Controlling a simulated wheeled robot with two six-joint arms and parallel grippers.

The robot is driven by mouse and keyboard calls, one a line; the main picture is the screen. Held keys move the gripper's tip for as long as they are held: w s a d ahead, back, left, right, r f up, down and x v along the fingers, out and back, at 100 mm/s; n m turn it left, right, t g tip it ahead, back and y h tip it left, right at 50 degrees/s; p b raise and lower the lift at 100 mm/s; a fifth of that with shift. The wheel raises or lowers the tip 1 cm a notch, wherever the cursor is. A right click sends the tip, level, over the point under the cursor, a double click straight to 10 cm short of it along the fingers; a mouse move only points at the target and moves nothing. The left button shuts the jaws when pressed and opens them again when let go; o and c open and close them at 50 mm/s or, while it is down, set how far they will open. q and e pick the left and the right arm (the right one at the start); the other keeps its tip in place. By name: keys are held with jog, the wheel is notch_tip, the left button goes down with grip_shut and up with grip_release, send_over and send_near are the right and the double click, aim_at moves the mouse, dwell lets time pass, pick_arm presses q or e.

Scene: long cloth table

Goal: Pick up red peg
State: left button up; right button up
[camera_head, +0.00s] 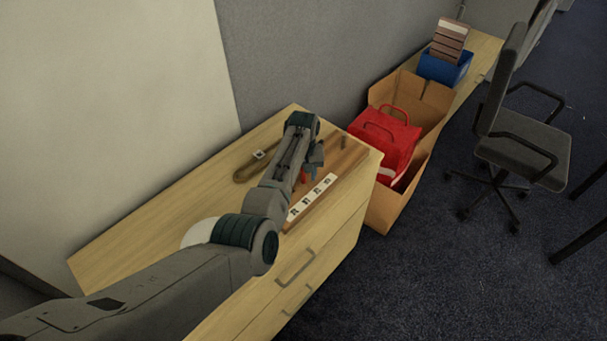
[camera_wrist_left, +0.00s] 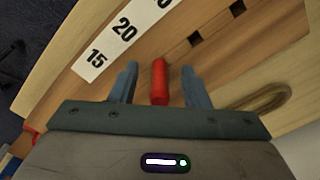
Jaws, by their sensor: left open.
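The red peg (camera_wrist_left: 159,82) is a small cylinder on the wooden board, and it lies between the two fingers of my left gripper (camera_wrist_left: 158,84) in the left wrist view. A gap shows on each side of the peg, so the fingers are open and apart from it. In the head view a bit of the red peg (camera_head: 304,174) shows beside my left gripper (camera_head: 314,160), which is over the board (camera_head: 344,158). The board carries a white number strip (camera_head: 312,197), and dark square holes show in it in the wrist view. My right gripper is in neither view.
The board rests on a wooden drawer cabinet (camera_head: 150,222) against a grey wall. A brown loop (camera_head: 243,172) lies behind the arm. To the right stand a cardboard box (camera_head: 383,209) with a red bag (camera_head: 397,150), a blue bin (camera_head: 440,69) and an office chair (camera_head: 522,155).

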pick_arm(q)
grip_shut()
jog(key=shift+r, duration=0.1)
dwell(0.3)
